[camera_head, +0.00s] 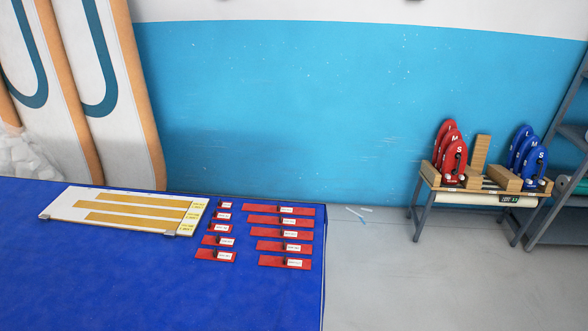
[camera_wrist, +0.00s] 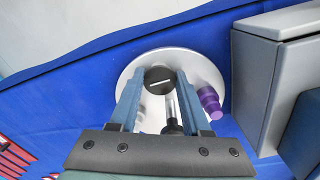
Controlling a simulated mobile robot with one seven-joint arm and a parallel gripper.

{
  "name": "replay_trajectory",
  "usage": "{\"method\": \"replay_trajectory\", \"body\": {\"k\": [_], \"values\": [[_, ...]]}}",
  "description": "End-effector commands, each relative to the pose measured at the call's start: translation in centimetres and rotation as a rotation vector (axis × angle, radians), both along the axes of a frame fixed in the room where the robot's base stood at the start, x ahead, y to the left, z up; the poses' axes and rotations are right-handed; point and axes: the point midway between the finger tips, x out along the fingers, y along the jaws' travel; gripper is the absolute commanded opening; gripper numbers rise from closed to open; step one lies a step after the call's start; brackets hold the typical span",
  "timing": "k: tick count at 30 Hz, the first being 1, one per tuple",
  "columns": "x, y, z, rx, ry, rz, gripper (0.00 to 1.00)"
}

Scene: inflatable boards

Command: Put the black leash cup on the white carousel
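The black leash cup (camera_wrist: 160,79), a small dark disc with a pale bar across it, shows in the wrist view between the tips of my gripper (camera_wrist: 160,84). The two blue-grey fingers stand close along its left and right sides, and my gripper looks shut on it. The white carousel (camera_wrist: 205,66), a round disc, lies behind and below the cup. I cannot tell whether the cup's underside touches the carousel. The head view shows neither the cup, the carousel nor my gripper.
A grey box (camera_wrist: 263,85) rises close on the right. The blue table (camera_head: 110,270) bears a white board (camera_head: 65,205) and several red labelled strips (camera_head: 285,247).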

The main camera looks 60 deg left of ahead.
Motion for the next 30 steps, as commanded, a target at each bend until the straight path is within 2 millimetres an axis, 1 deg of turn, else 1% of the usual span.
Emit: {"method": "replay_trajectory", "body": {"k": [1, 4, 5, 13, 17, 20, 23, 30], "values": [[0.0, 0.0, 0.0, 0.000, 0.000, 0.000, 0.56], [0.0, 0.0, 0.0, 0.000, 0.000, 0.000, 0.74], [0.0, 0.0, 0.0, 0.000, 0.000, 0.000, 0.77], [0.0, 0.0, 0.1, 0.000, 0.000, 0.000, 0.77], [0.0, 0.0, 0.8, 0.001, -0.002, 0.000, 0.77], [0.1, 0.1, 2.0, 0.003, -0.003, 0.000, 0.77], [0.1, 0.1, 3.8, 0.004, -0.005, -0.001, 0.77], [0.1, 0.1, 8.6, 0.003, -0.004, 0.000, 0.77]]}}
